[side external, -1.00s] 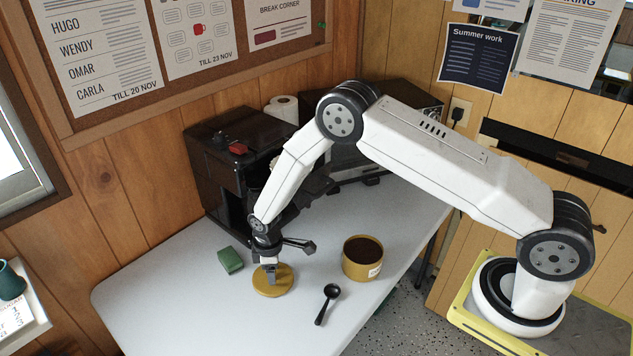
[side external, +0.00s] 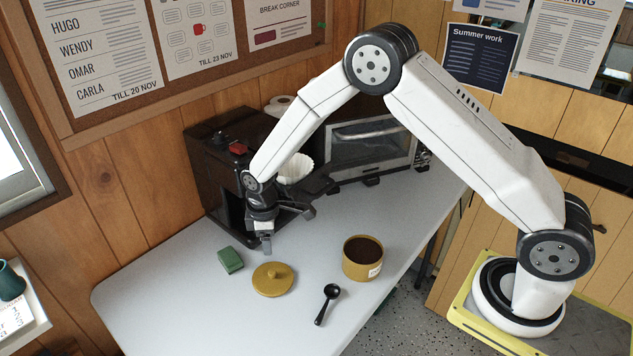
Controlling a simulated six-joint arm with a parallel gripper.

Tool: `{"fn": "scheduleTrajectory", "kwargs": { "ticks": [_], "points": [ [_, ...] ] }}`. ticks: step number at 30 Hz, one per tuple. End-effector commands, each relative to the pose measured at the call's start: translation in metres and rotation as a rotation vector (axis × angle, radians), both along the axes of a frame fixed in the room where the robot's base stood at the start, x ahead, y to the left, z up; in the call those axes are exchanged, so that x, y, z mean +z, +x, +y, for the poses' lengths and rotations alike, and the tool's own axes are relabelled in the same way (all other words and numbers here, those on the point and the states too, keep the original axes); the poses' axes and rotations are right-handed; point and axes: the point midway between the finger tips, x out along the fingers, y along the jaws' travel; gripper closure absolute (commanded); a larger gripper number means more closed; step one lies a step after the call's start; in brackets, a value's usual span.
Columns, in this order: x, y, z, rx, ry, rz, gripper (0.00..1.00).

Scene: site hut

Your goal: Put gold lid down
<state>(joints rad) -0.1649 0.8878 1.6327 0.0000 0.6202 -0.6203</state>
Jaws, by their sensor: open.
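The gold lid (side external: 272,281) lies flat on the white table, its knob facing up. The gold tin (side external: 362,262) stands open to the right of the lid, with dark brown contents showing inside. My gripper (side external: 267,245) is open and empty. It hangs above and behind the lid, clear of it, in front of the dark coffee machine. Nothing touches the lid.
A green sponge (side external: 230,260) lies left of the lid and a black scoop (side external: 327,303) lies to its right. The coffee machine (side external: 212,165), a white paper filter (side external: 295,168) and a toaster oven (side external: 370,143) stand behind. The front left of the table (side external: 180,305) is clear.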

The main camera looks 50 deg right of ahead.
Motion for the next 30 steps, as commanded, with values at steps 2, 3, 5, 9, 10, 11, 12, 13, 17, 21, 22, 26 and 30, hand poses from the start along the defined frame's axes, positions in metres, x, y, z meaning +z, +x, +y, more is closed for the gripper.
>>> {"fn": "scheduleTrajectory", "kwargs": {
  "ticks": [2,3,5,9,10,11,12,13,17,21,22,26,30],
  "points": [
    [0.005,0.000,0.000,0.000,0.000,0.000,0.36],
    [0.007,0.000,0.000,0.000,0.000,0.000,0.36],
    [0.009,0.000,0.000,0.000,-0.001,0.001,0.36],
    [0.010,-0.001,0.000,0.000,0.000,0.001,0.36],
    [0.010,-0.001,0.000,0.000,0.000,0.001,0.36],
    [0.010,-0.001,0.000,0.000,0.000,0.001,0.36],
    [0.010,-0.001,0.000,0.000,0.000,0.001,0.36],
    [0.010,-0.001,0.000,0.000,0.000,0.001,0.36],
    [0.010,-0.001,0.000,0.000,0.000,0.001,0.36],
    [0.010,0.000,0.000,0.000,0.000,0.001,0.36],
    [0.010,0.000,0.000,0.000,0.000,0.001,0.36],
    [0.013,0.000,-0.001,-0.012,0.001,-0.007,0.36],
    [0.024,0.002,-0.004,-0.068,0.008,-0.042,0.36]
  ]
}}
